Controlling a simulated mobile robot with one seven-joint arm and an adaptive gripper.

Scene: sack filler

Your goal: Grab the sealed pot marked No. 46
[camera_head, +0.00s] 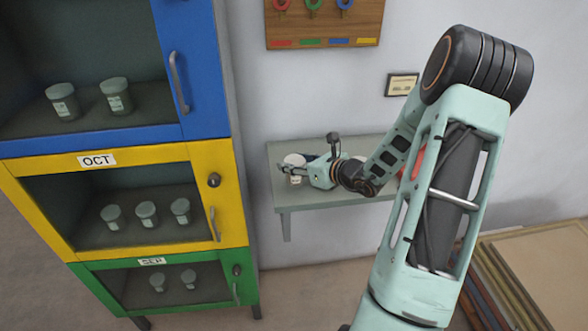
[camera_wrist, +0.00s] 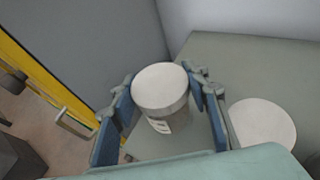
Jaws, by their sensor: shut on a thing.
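A pot with a pale round lid and a white label (camera_wrist: 160,95) stands between the fingers of my gripper (camera_wrist: 165,112), which is shut on it, in the wrist view. The label is too small to read. In the head view the pot (camera_head: 295,162) shows at the left end of the wall shelf, with my gripper (camera_head: 303,172) reaching it from the right. A second pale round lid (camera_wrist: 263,124) lies to the right of the held pot in the wrist view. I cannot tell whether the held pot touches the shelf.
The grey shelf (camera_head: 335,196) is fixed to the wall. To its left stands a blue, yellow and green cabinet (camera_head: 135,160) with several labelled pots inside. A key board (camera_head: 325,22) hangs above. Flat boards (camera_head: 540,265) lean at the lower right.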

